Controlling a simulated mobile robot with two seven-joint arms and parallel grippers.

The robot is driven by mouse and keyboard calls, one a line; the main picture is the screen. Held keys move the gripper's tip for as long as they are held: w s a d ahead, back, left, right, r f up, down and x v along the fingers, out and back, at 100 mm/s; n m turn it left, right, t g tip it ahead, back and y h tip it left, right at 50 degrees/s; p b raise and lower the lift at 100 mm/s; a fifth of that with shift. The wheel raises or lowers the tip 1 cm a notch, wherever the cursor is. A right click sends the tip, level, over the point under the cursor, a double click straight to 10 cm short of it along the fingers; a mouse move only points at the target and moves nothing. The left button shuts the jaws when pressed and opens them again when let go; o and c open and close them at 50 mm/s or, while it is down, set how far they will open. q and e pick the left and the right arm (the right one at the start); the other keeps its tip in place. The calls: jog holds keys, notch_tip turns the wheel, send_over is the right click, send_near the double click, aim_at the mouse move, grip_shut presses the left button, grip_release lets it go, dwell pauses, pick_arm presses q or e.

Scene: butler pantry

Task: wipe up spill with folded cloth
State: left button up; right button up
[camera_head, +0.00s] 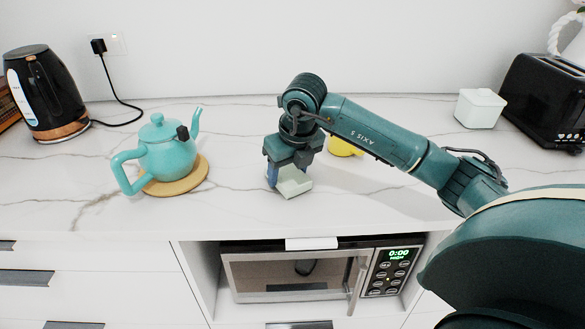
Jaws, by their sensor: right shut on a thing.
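My right gripper (283,178) reaches in from the right and points down at the countertop. It is shut on a pale folded cloth (294,187), which is at or just above the marble surface. The fingers and the gripper body hide part of the cloth. I cannot make out a spill on the counter; any liquid under or behind the gripper is hidden. My left gripper does not show.
A teal teapot (166,160) stands on a round wooden trivet (190,181) to the left. A black kettle (45,92), a yellow object (343,147) behind my arm, a white box (480,108) and a black toaster (541,100) stand around. A microwave (290,276) sits below the counter.

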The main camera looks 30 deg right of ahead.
jog(key=shift+r+p, duration=2.9)
jog(key=shift+r, duration=1.2)
jog(key=shift+f, duration=0.1)
